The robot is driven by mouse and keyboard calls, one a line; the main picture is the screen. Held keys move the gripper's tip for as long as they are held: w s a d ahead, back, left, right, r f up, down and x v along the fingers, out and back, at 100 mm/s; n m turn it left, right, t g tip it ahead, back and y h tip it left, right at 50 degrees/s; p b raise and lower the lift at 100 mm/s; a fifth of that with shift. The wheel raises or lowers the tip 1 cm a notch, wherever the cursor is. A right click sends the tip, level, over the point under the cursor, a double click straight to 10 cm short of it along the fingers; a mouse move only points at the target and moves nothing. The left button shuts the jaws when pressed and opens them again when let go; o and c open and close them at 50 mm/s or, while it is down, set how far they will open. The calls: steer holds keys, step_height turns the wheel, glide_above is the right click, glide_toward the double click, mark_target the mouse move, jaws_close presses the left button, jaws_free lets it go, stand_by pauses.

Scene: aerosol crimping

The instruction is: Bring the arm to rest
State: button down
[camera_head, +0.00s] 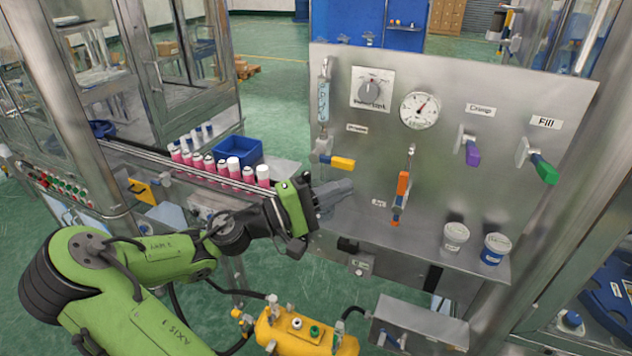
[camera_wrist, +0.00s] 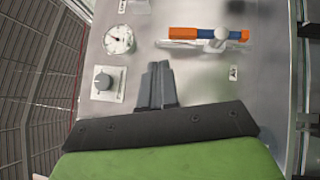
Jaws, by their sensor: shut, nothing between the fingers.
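My green arm reaches in from the lower left in the head view, and my gripper (camera_head: 345,188) is in front of the lower left part of the steel panel (camera_head: 335,222). Its grey fingers are together with nothing held. In the wrist view my gripper (camera_wrist: 158,68) points at the panel with its fingers side by side. An orange-and-blue handle (camera_wrist: 210,34) and a round gauge (camera_wrist: 119,39) lie beyond the fingertips there. Whether the fingertips touch the panel cannot be told.
Several pink cans (camera_head: 222,167) and a blue bin (camera_head: 238,150) stand left of my gripper. Yellow (camera_head: 343,163), orange (camera_head: 403,184), purple (camera_head: 472,153) and green (camera_head: 543,169) handles stick out of the panel. A yellow tank (camera_head: 305,335) is below.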

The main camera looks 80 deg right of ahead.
steer(key=shift+w+a, duration=0.15)
steer(key=shift+w, duration=0.05)
